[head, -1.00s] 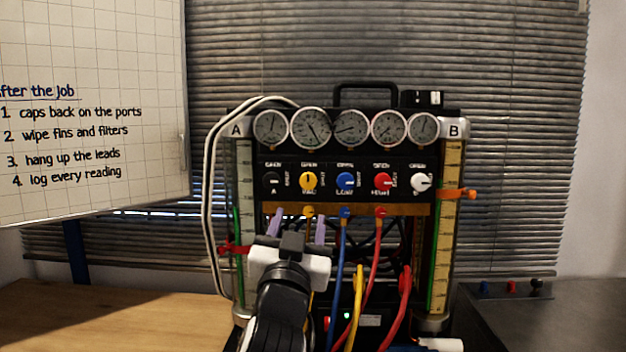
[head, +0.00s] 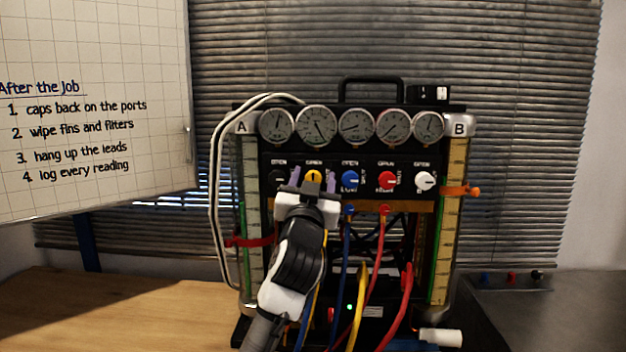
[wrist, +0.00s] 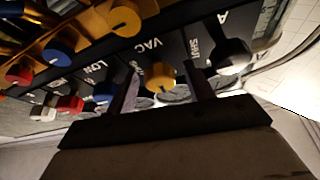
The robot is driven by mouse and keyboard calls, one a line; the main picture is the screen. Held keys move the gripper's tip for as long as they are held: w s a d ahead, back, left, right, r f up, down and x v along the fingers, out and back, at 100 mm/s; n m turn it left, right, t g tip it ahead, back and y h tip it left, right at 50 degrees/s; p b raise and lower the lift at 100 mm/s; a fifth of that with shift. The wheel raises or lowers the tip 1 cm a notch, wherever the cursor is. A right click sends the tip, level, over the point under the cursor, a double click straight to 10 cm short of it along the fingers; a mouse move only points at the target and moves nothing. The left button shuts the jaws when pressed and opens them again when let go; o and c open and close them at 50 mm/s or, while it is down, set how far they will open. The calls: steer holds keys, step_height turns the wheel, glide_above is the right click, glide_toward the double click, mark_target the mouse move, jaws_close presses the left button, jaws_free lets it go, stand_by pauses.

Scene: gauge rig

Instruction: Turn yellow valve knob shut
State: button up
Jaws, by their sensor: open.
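The yellow valve knob (head: 313,176) is on the black panel of the gauge rig, second from the left in the knob row. In the wrist view the yellow knob (wrist: 160,77) sits beside the VAC label with a dark pointer mark on it. My gripper (head: 312,181) is open in front of it, one lilac finger on each side. In the wrist view my gripper (wrist: 161,72) also straddles the knob, with gaps on both sides. I cannot tell how deep the fingertips reach. The knob's lower part is hidden in the head view.
A black knob (head: 278,178) is close on the left and a blue knob (head: 350,181) close on the right. Gauges (head: 317,126) line up above. Blue, red and yellow hoses hang below. A wooden table (head: 110,310) lies clear at left.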

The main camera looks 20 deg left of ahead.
steer(key=c, duration=1)
steer(key=shift+o, duration=0.2)
steer(key=shift+m, duration=0.6)
steer(key=m+h+b, duration=0.1)
steer(key=m+h, duration=0.2)
steer(key=m, duration=0.2)
steer(key=shift+a, duration=0.1)
steer(key=m+g+h, duration=0.1)
steer(key=m+h, duration=0.1)
steer(key=m, duration=0.4)
steer(key=m+g, duration=0.1)
steer(key=m, duration=0.1)
steer(key=m+g+h, duration=0.1)
steer(key=m, duration=0.2)
steer(key=shift+h, duration=0.3)
steer(key=shift+m+g+p, duration=0.7)
steer(key=shift+m+g, duration=0.1)
steer(key=shift+m, duration=1.3)
